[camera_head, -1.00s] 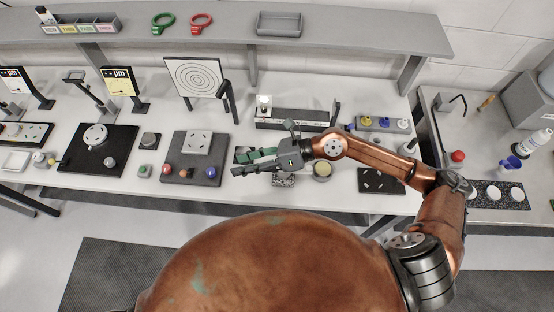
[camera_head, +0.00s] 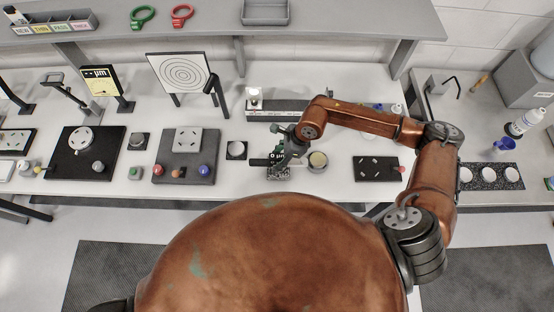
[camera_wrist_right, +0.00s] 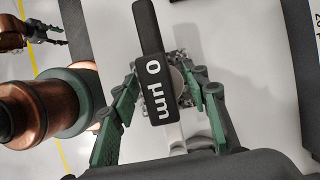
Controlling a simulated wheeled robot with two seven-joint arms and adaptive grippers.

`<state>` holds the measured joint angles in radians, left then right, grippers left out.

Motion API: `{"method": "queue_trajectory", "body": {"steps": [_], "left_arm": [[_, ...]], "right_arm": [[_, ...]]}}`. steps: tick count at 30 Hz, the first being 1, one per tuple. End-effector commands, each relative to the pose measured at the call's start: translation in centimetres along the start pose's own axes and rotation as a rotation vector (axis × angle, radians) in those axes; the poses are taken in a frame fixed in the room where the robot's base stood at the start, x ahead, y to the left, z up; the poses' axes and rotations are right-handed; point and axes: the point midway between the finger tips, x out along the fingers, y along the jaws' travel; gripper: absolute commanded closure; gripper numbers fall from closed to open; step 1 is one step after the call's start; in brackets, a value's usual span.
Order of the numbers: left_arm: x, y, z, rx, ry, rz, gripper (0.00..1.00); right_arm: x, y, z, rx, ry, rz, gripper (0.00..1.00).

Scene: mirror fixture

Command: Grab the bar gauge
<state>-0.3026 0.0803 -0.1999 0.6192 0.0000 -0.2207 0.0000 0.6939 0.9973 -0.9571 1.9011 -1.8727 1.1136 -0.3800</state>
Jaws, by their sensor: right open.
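The bar gauge, a dark bar marked "0 µm" (camera_wrist_right: 155,65), stands out in the right wrist view between the two green fingers of my right gripper (camera_wrist_right: 160,110). The fingers are apart, one on each side, with gaps to the bar. In the head view my right gripper (camera_head: 283,150) points down over the bench, by a dark bar end (camera_head: 262,162) and a speckled block (camera_head: 278,173); it hides most of the gauge. My left gripper (camera_wrist_right: 45,35) shows small at the upper left of the wrist view; its finger opening is unclear.
A round-topped piece (camera_head: 317,160) stands close right of my right gripper, and a small dark square plate (camera_head: 236,150) lies to its left. A dark plate with colored knobs (camera_head: 185,170) is farther left. A long fixture (camera_head: 280,112) stands behind.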

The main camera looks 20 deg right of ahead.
Motion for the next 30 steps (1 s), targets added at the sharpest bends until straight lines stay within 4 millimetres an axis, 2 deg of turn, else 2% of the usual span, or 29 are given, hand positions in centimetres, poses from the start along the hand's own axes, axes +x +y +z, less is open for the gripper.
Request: {"method": "queue_trajectory", "body": {"steps": [3,11,27,30], "left_arm": [[-0.25,-0.06,-0.50,0.001,0.007,0.000,0.58],[-0.18,-0.07,-0.70,0.001,0.009,-0.001,0.58],[-0.18,-0.05,-0.39,0.001,0.005,0.000,0.58],[-0.18,-0.04,-0.35,0.001,0.004,0.000,0.58]], "right_arm": [[0.98,0.07,-0.09,0.001,0.001,0.001,0.58],[1.16,0.07,-0.18,0.003,0.000,0.000,0.59],[1.11,0.06,-0.21,0.004,0.000,0.000,0.96],[1.10,0.06,-0.20,0.004,0.000,0.000,1.00]]}}
